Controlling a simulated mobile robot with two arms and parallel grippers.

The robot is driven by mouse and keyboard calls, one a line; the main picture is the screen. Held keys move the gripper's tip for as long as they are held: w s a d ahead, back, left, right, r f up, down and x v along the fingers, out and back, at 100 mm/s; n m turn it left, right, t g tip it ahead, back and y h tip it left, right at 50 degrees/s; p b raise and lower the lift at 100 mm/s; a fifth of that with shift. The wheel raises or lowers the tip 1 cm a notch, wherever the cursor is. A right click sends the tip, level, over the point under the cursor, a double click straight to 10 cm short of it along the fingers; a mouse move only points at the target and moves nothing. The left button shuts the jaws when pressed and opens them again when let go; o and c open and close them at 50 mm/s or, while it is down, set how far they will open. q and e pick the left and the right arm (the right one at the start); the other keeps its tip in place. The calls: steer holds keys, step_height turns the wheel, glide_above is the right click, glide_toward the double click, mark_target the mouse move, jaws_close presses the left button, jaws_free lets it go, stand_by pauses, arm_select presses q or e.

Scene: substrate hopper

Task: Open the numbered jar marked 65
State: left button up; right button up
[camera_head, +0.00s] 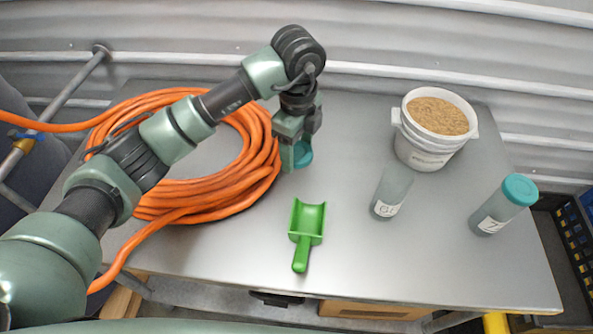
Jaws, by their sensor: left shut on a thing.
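A grey translucent jar (391,190) stands upright on the table, right of centre. Its top shows no lid, and its small white label seems to read 65, though it is hard to make out. My left gripper (294,158) is shut on a teal lid (304,154), to the left of this jar and apart from it, beside the orange hose coil. A second jar (491,219) stands at the right with a teal lid (520,190) on it. Its label is turned and seems to show a 7. My right gripper is not in view.
A white bucket (419,153) of brown grainy substrate stands behind the jars. A green scoop (307,225) lies at the front middle of the metal table (400,270). A coiled orange hose (210,205) covers the left side, under my left arm. A corrugated wall (400,40) is behind.

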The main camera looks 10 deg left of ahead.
mark_target(297, 184)
arm_select(q)
step_height(297, 184, down, 9)
steer(key=shift+s+r+p, duration=0.1)
steer(key=shift+p, duration=0.85)
steer(key=shift+f, duration=0.55)
steer(key=shift+f, duration=0.1)
steer(key=o, duration=1.5)
steer(key=shift+o, duration=0.2)
